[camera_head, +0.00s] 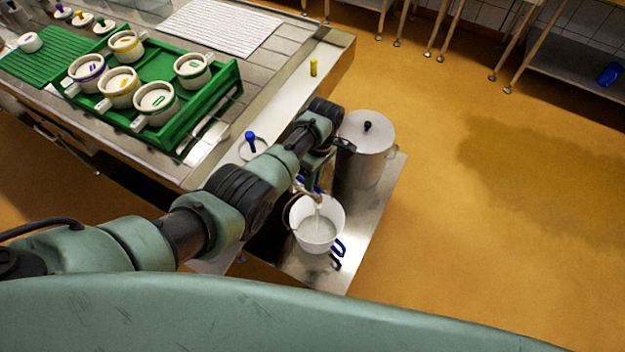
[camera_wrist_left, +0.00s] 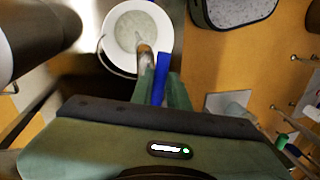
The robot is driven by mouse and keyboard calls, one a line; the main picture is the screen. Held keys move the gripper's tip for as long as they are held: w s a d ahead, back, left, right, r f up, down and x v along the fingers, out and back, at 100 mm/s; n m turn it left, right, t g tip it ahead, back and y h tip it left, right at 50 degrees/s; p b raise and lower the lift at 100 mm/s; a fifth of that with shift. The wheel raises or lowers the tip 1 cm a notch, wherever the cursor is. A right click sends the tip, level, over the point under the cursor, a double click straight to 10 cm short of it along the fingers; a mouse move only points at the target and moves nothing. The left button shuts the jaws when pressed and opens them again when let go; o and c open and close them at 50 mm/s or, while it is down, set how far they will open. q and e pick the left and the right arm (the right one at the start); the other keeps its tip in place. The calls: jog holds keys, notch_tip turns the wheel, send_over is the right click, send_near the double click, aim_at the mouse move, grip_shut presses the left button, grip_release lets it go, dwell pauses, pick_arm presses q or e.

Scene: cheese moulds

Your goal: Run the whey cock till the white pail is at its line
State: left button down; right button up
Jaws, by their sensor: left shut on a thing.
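The white pail (camera_head: 330,205) stands on a low steel shelf under the whey cock (camera_head: 312,193). A pale stream falls from the spout into it, and pale liquid covers its inside bottom; I cannot make out a line. The wrist view also shows the pail (camera_wrist_left: 110,33) and its pale liquid below the spout (camera_wrist_left: 147,62). My left gripper (camera_wrist_left: 162,90) is shut on the blue cock handle (camera_wrist_left: 159,82); in the head view my arm hides much of this grip (camera_head: 313,184). My right gripper is in neither view.
A lidded steel pot (camera_head: 365,155) stands behind the pail on the low steel shelf (camera_head: 345,272). Blue hooked pieces (camera_head: 338,250) show at the pail's right. A green tray (camera_head: 218,108) of moulds sits on the bench. The orange floor at right is clear.

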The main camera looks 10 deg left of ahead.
pick_arm(q)
jog(key=shift+w, duration=0.15)
jog(key=c, duration=1.4)
grip_release()
jog(key=shift+a, duration=0.1)
jog(key=shift+o, duration=0.2)
notch_tip(320, 180, up, 8)
jog(key=w, duration=0.1)
jog(key=shift+w+d+f, duration=0.15)
jog(key=shift+d, duration=0.2)
